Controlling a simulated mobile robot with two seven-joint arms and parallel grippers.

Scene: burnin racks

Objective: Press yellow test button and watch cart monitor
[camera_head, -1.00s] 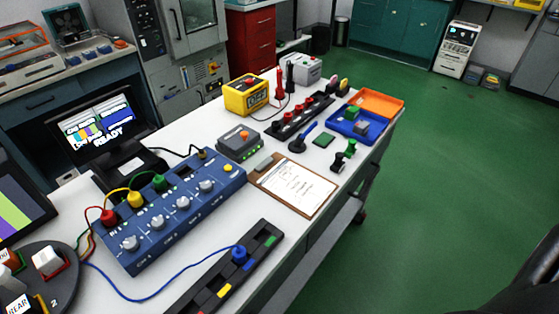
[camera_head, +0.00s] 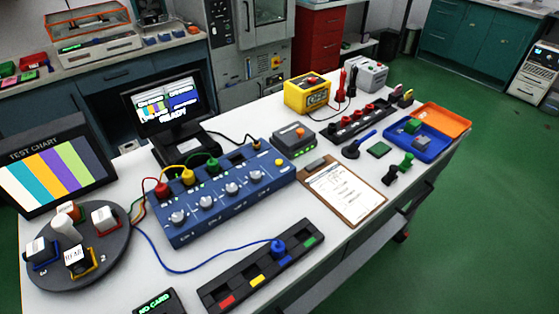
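A blue control box (camera_head: 224,197) with several grey knobs sits in the middle of the white cart top. Red, yellow and green plugs stand in its left and middle back edge. A small yellow button (camera_head: 279,162) is on the box's right end. Behind the box stands a black cart monitor (camera_head: 163,101); its lit screen shows coloured blocks and the word READY. Neither of my grippers shows in the head view.
A test chart screen (camera_head: 58,168) and a dark round turntable (camera_head: 105,250) with blocks stand at left. A clipboard (camera_head: 345,190), a black slotted strip (camera_head: 262,268), a yellow meter (camera_head: 307,95) and a blue tray (camera_head: 428,151) also occupy the cart. Green floor is open at right.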

